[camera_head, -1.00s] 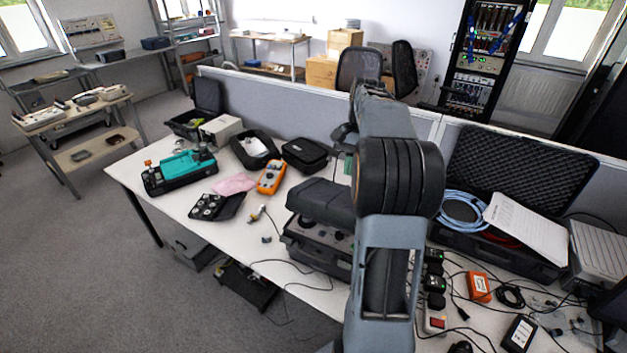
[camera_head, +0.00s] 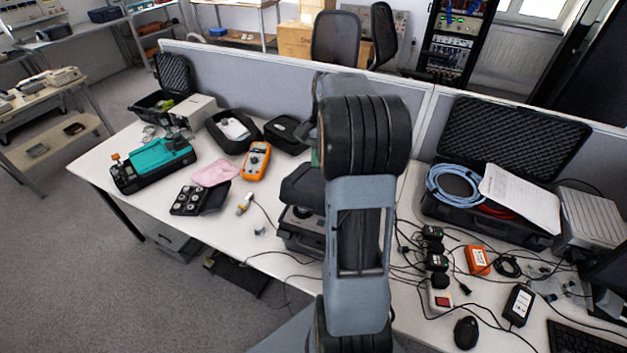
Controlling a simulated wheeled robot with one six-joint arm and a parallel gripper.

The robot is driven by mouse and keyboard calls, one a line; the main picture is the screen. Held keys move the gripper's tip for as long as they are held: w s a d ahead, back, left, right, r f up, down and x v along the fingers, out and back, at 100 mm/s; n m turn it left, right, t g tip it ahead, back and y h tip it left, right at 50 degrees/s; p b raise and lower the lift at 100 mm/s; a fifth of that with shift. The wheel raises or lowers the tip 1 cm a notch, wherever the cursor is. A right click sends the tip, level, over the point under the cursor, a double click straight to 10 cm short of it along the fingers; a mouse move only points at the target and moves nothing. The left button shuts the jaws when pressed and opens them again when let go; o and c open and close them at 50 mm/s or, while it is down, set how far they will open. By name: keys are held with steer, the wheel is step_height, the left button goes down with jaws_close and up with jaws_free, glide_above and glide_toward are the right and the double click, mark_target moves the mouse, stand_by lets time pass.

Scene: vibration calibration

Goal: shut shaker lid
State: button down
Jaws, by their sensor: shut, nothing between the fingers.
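The shaker is a black case (camera_head: 302,242) on the white table, just left of my arm. Part of its grey panel shows below the lid. Its dark lid (camera_head: 300,187) stands over the back part of the case, with the panel uncovered in front, so it looks at least partly open. My arm covers the right side of the case and lid, so the exact lid angle is hard to tell. My gripper is hidden behind my own arm; I cannot see its fingers or whether it touches the lid.
Left of the case lie a cable connector (camera_head: 244,204), an orange multimeter (camera_head: 257,161), a pink cloth (camera_head: 214,171) and a teal device (camera_head: 160,156). Right of my arm are an open foam-lined case (camera_head: 510,136), adapters and many cables. A grey partition (camera_head: 240,72) stands behind the table.

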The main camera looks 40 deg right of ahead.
mark_target(313, 190)
steer(key=shift+p+x, duration=0.5)
steer(key=shift+x, duration=2.8)
steer(key=shift+f, duration=0.1)
